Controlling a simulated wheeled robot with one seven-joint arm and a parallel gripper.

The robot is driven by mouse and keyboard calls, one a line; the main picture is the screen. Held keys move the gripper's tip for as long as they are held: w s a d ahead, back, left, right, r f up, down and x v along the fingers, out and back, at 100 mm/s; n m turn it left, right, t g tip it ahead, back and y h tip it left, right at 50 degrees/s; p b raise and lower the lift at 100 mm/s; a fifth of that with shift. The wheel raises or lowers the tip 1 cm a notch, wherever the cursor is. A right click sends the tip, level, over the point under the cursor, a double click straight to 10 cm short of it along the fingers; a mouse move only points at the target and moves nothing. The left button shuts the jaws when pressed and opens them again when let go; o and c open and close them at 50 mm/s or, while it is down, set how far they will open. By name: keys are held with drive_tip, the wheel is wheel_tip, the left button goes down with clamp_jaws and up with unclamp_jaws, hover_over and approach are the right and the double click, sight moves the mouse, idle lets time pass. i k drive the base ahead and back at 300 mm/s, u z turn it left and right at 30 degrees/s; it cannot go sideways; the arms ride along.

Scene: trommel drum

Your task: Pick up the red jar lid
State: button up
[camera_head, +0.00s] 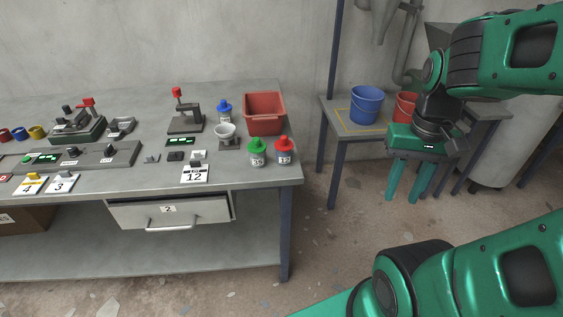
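The red jar lid (284,143) sits on a small jar with a white label (285,157), near the front right corner of the grey workbench (240,178). A similar jar with a green lid (257,144) stands just to its left. My gripper (407,192) points down well to the right of the bench. Its two green fingers are apart with nothing between them. The red lid is fully in view and apart from my gripper.
A side table (345,128) holds a blue bucket (366,104) and a red bucket (404,106). Floor shows between the tables.

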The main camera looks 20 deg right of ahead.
sight(284, 143)
drive_tip(key=k, duration=0.5)
drive_tip(key=z, duration=0.35)
drive_tip(key=i, duration=1.25)
drive_tip(key=z, duration=0.6)
